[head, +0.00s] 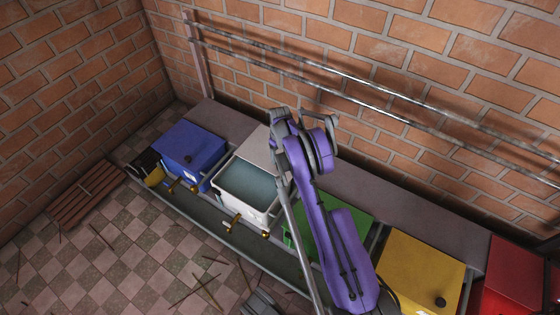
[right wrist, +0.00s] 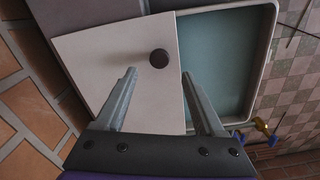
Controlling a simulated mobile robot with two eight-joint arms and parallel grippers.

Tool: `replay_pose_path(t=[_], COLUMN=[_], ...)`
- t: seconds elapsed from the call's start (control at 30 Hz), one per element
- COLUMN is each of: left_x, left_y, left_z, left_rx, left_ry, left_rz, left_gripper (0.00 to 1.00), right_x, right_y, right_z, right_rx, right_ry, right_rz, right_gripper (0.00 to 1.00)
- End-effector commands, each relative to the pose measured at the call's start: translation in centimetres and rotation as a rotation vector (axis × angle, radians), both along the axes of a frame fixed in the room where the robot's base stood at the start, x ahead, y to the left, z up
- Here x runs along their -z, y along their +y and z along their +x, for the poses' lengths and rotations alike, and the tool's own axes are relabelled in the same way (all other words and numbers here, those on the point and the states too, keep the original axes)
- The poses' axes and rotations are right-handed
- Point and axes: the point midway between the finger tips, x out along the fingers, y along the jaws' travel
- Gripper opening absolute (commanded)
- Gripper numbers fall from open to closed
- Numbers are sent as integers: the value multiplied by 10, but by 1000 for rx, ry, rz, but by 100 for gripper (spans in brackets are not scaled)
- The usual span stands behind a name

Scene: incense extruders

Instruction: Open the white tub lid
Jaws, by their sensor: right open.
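The white tub (head: 246,213) has an open top, with its grey-blue inside showing in the head view. Its pale lid (head: 256,148) lies at the wall side of the opening, partly hidden by my right arm. In the right wrist view the lid (right wrist: 110,62) lies beside the open tub (right wrist: 271,20), its round dark knob (right wrist: 159,58) facing up. My right gripper (right wrist: 158,74) is open over the lid, fingertips apart on either side of the knob's near side; I cannot tell whether they touch the lid.
A blue tub (head: 188,150) stands left of the white one; green (head: 350,218), yellow (head: 421,268) and red (head: 515,268) tubs stand right. Metal rails (head: 340,75) run along the brick wall. Brass taps (head: 232,224) jut out in front. The tiled floor (head: 130,250) holds scattered sticks.

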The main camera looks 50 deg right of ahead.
Motion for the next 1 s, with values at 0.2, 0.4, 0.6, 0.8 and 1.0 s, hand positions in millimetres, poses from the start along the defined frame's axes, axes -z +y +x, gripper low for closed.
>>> replay_pose_path(t=[0.2, 0.4, 0.6, 0.8, 1.0], left_x=[-10, -12, -11, -11, -11], left_y=[0, 0, 0, 0, 0], left_z=[-2, -2, -2, -2, -2], left_rx=[0, 0, 0, 0, 0], left_ry=[-1, -1, -1, -1, -1], left_rz=[0, 0, 0, 0, 0], left_gripper=[50, 50, 50, 50, 50], right_x=[-38, -50, -50, -49, -50], right_y=[0, 0, 0, 0, 1], right_z=[0, 0, 0, 0, 0], right_rx=[0, 0, 0, 0, 0], right_ry=[0, 0, 0, 0, 0], right_rz=[0, 0, 0, 0, 0], right_gripper=[71, 71, 71, 71, 71])
